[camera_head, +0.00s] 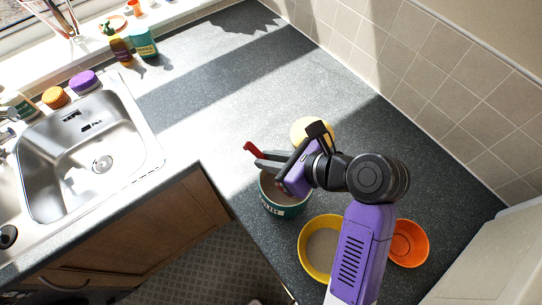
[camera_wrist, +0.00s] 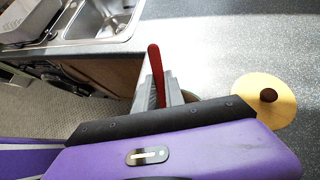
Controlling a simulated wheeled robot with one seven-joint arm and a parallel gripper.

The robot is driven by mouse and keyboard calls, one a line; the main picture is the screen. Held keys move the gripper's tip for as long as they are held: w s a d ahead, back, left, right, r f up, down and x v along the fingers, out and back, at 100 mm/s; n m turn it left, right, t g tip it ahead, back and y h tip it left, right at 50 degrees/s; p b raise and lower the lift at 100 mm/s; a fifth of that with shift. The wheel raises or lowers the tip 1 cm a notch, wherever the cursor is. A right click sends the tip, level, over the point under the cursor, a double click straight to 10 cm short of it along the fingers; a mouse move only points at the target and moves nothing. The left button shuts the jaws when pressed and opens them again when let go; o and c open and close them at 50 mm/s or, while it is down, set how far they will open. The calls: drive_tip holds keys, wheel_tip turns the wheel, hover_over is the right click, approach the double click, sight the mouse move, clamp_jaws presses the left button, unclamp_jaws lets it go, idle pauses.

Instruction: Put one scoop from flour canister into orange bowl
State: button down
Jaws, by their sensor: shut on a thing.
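My gripper (camera_head: 264,158) is over the teal canister (camera_head: 284,211) and shut on a red handle (camera_head: 252,148), which looks like a scoop's. The handle also sticks up between the fingers in the wrist view (camera_wrist: 155,66). The scoop's lower end is hidden, so I cannot tell whether it holds flour. The canister is open; its label is only partly readable. The orange bowl (camera_head: 410,244) is on the counter to the right of my arm and looks empty. A yellow bowl (camera_head: 303,243) with greyish contents sits between them, partly behind my arm.
A pale yellow lid (camera_head: 309,128) with a dark knob lies on the counter behind the canister. The sink (camera_head: 75,150), bottles and purple and orange jars are at the left. The counter's front edge is close to the canister. The tiled wall is at the right; the back counter is clear.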

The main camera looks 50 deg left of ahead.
sight(253, 148)
drive_tip(key=shift+a+r+h, duration=0.2)
drive_tip(key=shift+r+h, duration=0.05)
drive_tip(key=shift+r, duration=0.35)
drive_tip(key=shift+a+r+h, duration=0.2)
drive_tip(key=shift+r+h, duration=0.05)
drive_tip(key=shift+r, duration=0.3)
drive_tip(key=shift+s+a+r+t+h, duration=0.1)
drive_tip(key=shift+a+r+t+h, duration=0.2)
drive_tip(key=shift+r+h, duration=0.15)
drive_tip(key=h, duration=0.1)
drive_tip(key=a+r+h, duration=0.1)
drive_tip(key=t+h, duration=0.1)
drive_tip(key=h, duration=0.1)
drive_tip(key=shift+s+a+r, duration=0.15)
drive_tip(key=shift+r, duration=0.1)
